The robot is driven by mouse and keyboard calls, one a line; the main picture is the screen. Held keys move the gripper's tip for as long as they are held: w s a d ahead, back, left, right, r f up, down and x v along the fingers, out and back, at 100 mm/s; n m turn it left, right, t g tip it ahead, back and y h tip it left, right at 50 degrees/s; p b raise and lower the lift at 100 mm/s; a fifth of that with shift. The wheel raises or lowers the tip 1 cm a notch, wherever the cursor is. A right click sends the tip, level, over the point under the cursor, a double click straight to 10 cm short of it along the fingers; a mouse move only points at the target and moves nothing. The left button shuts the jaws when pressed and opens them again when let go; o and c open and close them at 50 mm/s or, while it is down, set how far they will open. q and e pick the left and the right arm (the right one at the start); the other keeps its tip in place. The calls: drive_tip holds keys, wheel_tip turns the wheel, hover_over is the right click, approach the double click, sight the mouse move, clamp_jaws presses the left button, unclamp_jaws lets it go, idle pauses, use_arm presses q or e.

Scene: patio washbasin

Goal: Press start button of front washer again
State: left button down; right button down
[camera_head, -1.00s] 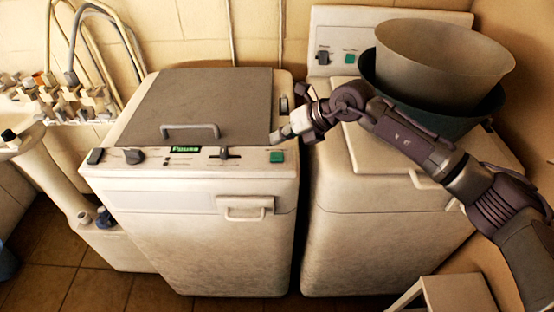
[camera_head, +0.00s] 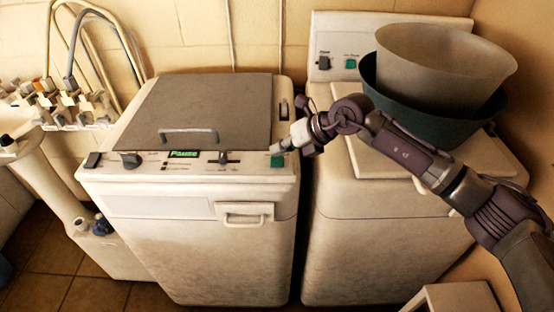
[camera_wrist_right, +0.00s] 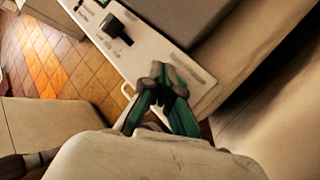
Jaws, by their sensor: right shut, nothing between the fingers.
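The front washer (camera_head: 200,240) is a white top-loader with a grey lid and a front control panel. Its green start button (camera_head: 277,161) sits at the panel's right end. The small display (camera_head: 184,153) is lit green and appears to read "Pause". My right gripper (camera_head: 278,148) is shut and empty, its tips at the upper edge of the button; I cannot tell whether they touch it. In the right wrist view the closed fingers (camera_wrist_right: 168,80) are over the panel (camera_wrist_right: 125,45) and the button cannot be made out. My left gripper is not in view.
A second white washer (camera_head: 380,250) stands to the right, with stacked basins (camera_head: 440,70) on top near my right arm. Several taps (camera_head: 65,105) and a white sink stand (camera_head: 45,185) are at the left. A low stool (camera_head: 455,297) is at the bottom right.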

drive_tip(key=shift+f, duration=0.1)
idle(0.6)
drive_tip(key=shift+f+b, duration=0.35)
drive_tip(key=shift+b, duration=0.05)
